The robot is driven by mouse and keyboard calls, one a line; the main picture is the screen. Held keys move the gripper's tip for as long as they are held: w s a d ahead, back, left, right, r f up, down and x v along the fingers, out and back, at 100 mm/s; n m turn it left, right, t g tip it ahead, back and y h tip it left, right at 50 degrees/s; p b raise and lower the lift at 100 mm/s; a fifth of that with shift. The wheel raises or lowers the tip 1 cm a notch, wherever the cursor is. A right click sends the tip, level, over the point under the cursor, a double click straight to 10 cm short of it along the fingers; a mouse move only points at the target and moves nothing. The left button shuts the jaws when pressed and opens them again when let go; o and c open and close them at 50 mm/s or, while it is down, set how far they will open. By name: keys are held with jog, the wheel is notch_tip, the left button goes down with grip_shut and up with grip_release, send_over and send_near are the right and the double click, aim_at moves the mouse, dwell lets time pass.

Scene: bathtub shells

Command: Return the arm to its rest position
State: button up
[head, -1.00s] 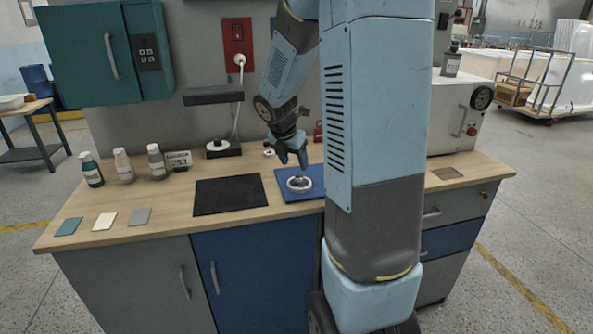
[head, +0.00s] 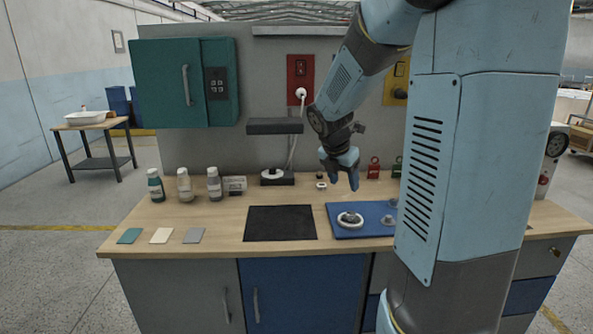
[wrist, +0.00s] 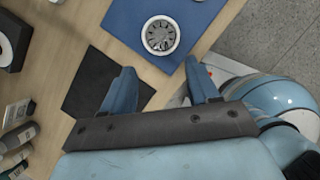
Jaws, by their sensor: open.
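My gripper (head: 340,172) is open and empty above the workbench, over the back part of the blue mat. In the wrist view my gripper (wrist: 160,88) shows its two blue fingers spread apart with nothing between them. A round white-rimmed part with a grey centre (head: 350,219) lies on the blue mat (head: 338,208), clear of the fingers. The same part also shows in the wrist view (wrist: 160,36). My arm reaches down from the upper right and is bent. My arm column hides part of the mat's right side.
A black mat (head: 280,223) lies left of the blue mat. Several bottles (head: 185,185) and colour samples (head: 161,236) stand or lie on the left. A teal cabinet (head: 165,85) and a dark shelf (head: 275,126) hang on the back panel. A red padlock-like item (head: 374,168) stands behind.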

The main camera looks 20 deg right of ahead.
jog(key=s+a+r+m+t+y, duration=0.1)
jog(key=s+a+r+m, duration=0.2)
jog(key=s+m, duration=0.4)
jog(key=s+a+r+m+t+y, duration=0.1)
jog(key=s+a+r+m, duration=0.2)
jog(key=s+a+m, duration=0.3)
jog(key=s+a+r+m+t+y, duration=0.1)
jog(key=s+a+m, duration=0.3)
jog(key=s+m, duration=0.5)
jog(key=shift+s+a+r+m+y, duration=0.15)
jog(key=shift+s+r+m+y, duration=0.3)
jog(key=shift+r+m, duration=0.45)
